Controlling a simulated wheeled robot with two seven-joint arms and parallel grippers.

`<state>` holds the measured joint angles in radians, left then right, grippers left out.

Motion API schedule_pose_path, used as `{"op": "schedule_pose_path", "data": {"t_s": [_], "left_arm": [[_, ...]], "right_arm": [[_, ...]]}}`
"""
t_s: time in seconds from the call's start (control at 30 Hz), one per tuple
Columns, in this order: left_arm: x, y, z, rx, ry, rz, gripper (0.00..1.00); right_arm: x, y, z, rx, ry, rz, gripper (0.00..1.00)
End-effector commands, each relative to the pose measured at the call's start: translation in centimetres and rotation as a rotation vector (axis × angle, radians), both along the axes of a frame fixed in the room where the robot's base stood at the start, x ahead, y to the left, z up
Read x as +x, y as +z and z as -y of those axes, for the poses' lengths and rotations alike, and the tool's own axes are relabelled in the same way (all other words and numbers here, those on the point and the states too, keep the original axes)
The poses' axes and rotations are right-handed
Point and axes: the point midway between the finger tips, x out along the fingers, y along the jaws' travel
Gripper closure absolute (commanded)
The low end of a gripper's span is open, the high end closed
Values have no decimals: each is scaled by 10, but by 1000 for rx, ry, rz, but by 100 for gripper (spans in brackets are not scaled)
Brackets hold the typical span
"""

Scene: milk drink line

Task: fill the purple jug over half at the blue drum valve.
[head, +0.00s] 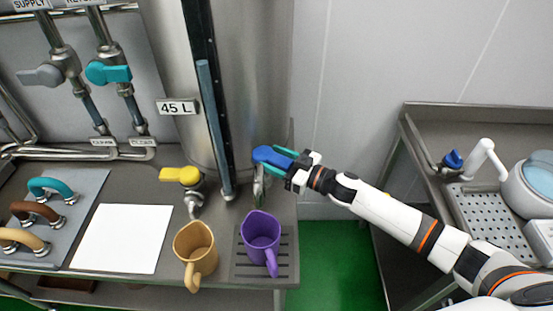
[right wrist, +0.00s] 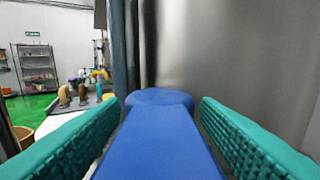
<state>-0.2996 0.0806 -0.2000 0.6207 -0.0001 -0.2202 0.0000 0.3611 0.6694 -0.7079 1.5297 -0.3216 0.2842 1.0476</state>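The purple jug (head: 261,238) stands upright on a slatted drip grate (head: 284,266), below the spout of the blue-handled valve. Its inside looks purple; I cannot make out any liquid. In the right wrist view the blue handle (right wrist: 160,135) lies between the fingers, with gaps visible on both sides near the tips. My left gripper is not in view.
A yellow-handled valve (head: 185,175) is left of the blue one, with a tan jug (head: 195,250) below it. A white sheet (head: 122,238) lies further left, near several coloured curved handles. A sink counter (head: 440,125) stands at the right, across green floor (head: 340,255).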

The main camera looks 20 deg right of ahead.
Motion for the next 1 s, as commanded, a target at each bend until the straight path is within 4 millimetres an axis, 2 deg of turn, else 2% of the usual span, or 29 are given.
{"op": "schedule_pose_path", "data": {"t_s": [0.23,0.6,0.7,1.0], "left_arm": [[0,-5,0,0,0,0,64],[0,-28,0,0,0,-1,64],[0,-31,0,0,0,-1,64],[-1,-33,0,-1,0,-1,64]], "right_arm": [[-11,-3,11,-2,-1,-2,44],[-67,-5,64,-4,0,-3,44],[-77,-4,73,-1,-1,-4,44],[-87,0,83,0,0,0,44]]}}
